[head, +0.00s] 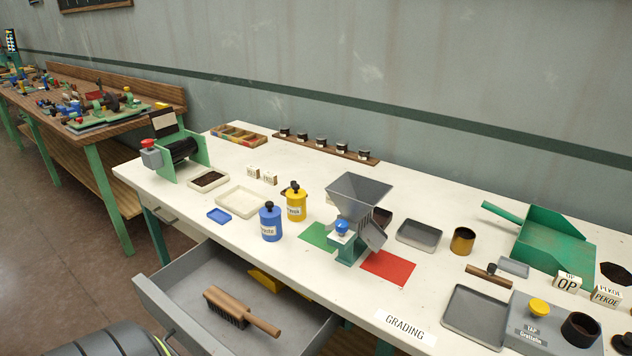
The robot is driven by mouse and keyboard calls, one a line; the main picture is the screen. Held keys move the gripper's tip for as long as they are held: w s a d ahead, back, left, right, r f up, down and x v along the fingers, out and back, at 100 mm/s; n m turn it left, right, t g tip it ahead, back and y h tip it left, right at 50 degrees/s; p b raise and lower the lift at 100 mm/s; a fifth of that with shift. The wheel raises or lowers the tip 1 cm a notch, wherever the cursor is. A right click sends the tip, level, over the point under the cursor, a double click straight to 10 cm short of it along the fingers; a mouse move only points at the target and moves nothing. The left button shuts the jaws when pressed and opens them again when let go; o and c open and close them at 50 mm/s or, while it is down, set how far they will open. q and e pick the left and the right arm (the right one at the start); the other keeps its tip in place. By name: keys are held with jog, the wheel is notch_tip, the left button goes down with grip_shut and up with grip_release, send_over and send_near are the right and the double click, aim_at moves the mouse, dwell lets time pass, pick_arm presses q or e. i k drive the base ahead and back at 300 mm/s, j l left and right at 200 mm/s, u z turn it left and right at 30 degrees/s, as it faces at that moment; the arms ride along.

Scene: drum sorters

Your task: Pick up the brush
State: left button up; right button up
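The brush (230,306) has a brown wooden back and handle and dark bristles. It lies in the open grey drawer (162,312) below the front edge of the white table. Its bristles face down toward the drawer floor, and its handle points to the lower right. Nothing is holding it. Neither of my grippers shows in the head view.
A yellow object (265,280) lies in the drawer behind the brush, partly hidden by the table edge. Above, the white table (330,275) carries a blue canister (271,222), a yellow canister (296,202) and a hopper device (355,200). A wooden bench (150,95) stands at the left.

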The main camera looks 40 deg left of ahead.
aim_at(235, 311)
jog(key=u, duration=1.9)
